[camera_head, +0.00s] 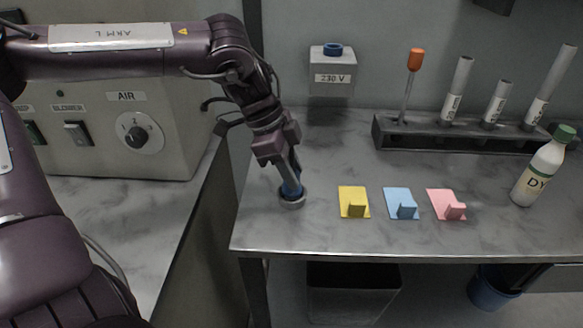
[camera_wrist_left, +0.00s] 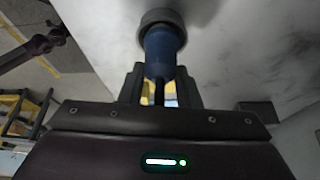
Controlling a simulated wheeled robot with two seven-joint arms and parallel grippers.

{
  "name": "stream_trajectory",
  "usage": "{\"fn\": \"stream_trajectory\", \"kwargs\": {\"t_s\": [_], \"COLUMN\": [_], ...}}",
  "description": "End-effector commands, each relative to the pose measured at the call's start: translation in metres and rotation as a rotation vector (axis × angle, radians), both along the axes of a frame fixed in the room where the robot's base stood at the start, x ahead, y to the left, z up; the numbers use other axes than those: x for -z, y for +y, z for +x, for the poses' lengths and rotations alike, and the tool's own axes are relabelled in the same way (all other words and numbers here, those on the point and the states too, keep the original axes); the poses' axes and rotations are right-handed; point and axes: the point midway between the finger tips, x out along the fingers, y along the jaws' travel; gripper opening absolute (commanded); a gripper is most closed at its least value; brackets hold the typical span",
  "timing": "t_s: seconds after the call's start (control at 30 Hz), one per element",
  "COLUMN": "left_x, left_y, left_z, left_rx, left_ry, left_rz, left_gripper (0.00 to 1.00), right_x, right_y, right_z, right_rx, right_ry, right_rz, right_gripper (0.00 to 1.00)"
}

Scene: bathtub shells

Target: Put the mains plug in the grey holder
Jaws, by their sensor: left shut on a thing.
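The mains plug (camera_head: 291,189) is blue and points down at the left end of the metal table. The grey holder (camera_head: 291,203), a short round ring, stands on the table at the plug's lower end. My left gripper (camera_head: 288,176) is shut on the plug from above. In the left wrist view the blue plug (camera_wrist_left: 164,48) stands out beyond the fingers (camera_wrist_left: 160,88), with its far end at the grey holder's ring (camera_wrist_left: 160,17). How deep the plug sits in the ring is hidden. My right gripper is not in view.
A 230 V box (camera_head: 332,75) with a blue socket is on the back wall. Yellow (camera_head: 347,192), blue (camera_head: 396,193) and pink (camera_head: 438,194) plates lie to the right.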

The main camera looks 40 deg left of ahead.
Motion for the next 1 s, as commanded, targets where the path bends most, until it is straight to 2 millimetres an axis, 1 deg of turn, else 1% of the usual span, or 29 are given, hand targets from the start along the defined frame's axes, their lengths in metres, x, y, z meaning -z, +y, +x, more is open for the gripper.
{"fn": "stream_trajectory", "kwargs": {"t_s": [0.17, 0.2, 0.33, 0.6, 0.73, 0.87, 1.0], "left_x": [0.004, 0.003, 0.003, 0.003, -0.004, -0.024, -0.054], "left_y": [0.000, 0.000, 0.000, 0.000, 0.001, 0.008, 0.019], "left_z": [0.000, 0.000, 0.000, 0.000, 0.000, -0.003, -0.007], "left_rx": [0.000, 0.000, 0.000, 0.000, 0.000, -0.001, -0.001], "left_ry": [0.000, 0.000, 0.000, 0.000, -0.001, -0.004, -0.006], "left_rz": [0.000, 0.000, 0.000, 0.000, 0.000, 0.001, 0.001], "left_gripper": [0.06, 0.34, 0.51, 0.52, 0.52, 0.52, 0.52], "right_x": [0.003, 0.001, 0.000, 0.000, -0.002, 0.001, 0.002], "right_y": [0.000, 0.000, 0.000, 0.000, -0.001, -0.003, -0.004], "right_z": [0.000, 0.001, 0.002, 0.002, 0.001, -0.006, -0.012], "right_rx": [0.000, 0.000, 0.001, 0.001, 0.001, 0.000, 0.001], "right_ry": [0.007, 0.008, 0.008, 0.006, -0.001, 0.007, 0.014], "right_rz": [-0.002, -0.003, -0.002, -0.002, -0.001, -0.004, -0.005], "right_gripper": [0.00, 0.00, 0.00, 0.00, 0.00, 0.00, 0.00]}}
